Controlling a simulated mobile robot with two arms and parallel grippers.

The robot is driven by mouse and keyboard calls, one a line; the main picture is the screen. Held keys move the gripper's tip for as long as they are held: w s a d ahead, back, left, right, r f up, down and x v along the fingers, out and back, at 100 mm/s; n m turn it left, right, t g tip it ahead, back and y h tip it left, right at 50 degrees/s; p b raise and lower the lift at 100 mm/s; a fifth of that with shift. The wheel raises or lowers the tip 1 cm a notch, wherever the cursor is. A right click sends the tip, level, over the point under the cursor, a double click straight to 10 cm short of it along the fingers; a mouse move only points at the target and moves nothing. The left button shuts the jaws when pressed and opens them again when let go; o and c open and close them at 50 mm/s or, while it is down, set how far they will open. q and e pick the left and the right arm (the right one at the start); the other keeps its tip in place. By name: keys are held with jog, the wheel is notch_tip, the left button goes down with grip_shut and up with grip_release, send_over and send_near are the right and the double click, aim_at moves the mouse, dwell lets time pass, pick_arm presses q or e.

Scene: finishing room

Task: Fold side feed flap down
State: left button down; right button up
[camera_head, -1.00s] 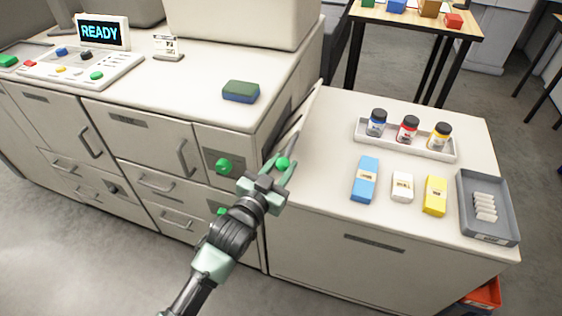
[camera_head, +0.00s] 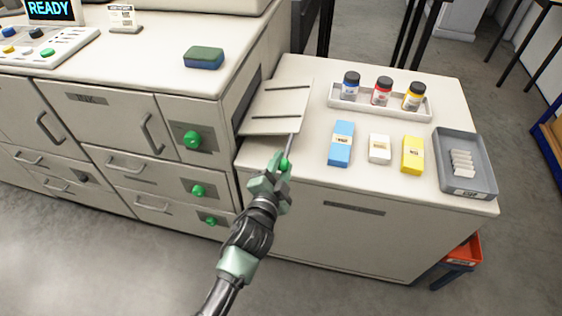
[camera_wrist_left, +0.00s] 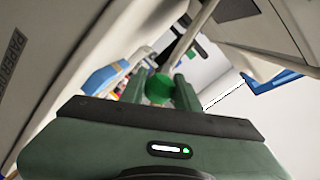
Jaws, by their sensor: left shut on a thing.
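The side feed flap (camera_head: 274,108) is a pale panel with dark ribs on the machine's right side. It is tilted far down, sloping outward over the side table's left end. Its green knob (camera_head: 285,164) hangs at the near end of a thin rod at the flap's outer edge. My left gripper (camera_head: 278,166) is shut on the green knob. In the left wrist view the knob (camera_wrist_left: 159,88) sits between the two green fingers. My right gripper is in no view.
The side table (camera_head: 240,157) holds a tray of ink bottles (camera_head: 376,105), a blue box (camera_head: 341,143), a white box (camera_head: 379,148), a yellow box (camera_head: 413,154) and a grey tray (camera_head: 466,190). A sponge (camera_head: 204,57) lies on the machine top. Green knobs (camera_head: 192,140) stick out from its front.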

pick_arm(q)
jog(key=shift+d+f, duration=0.1)
jog(key=shift+f, duration=0.35)
jog(key=shift+s+f+m, duration=0.1)
jog(key=shift+f+m, duration=0.05)
jog(key=shift+m, duration=0.15)
jog(key=c, duration=1)
grip_release()
jog(key=shift+c, duration=0.2)
jog(key=v, duration=0.7)
jog(key=shift+s+b, duration=0.3)
jog(key=shift+b, duration=0.15)
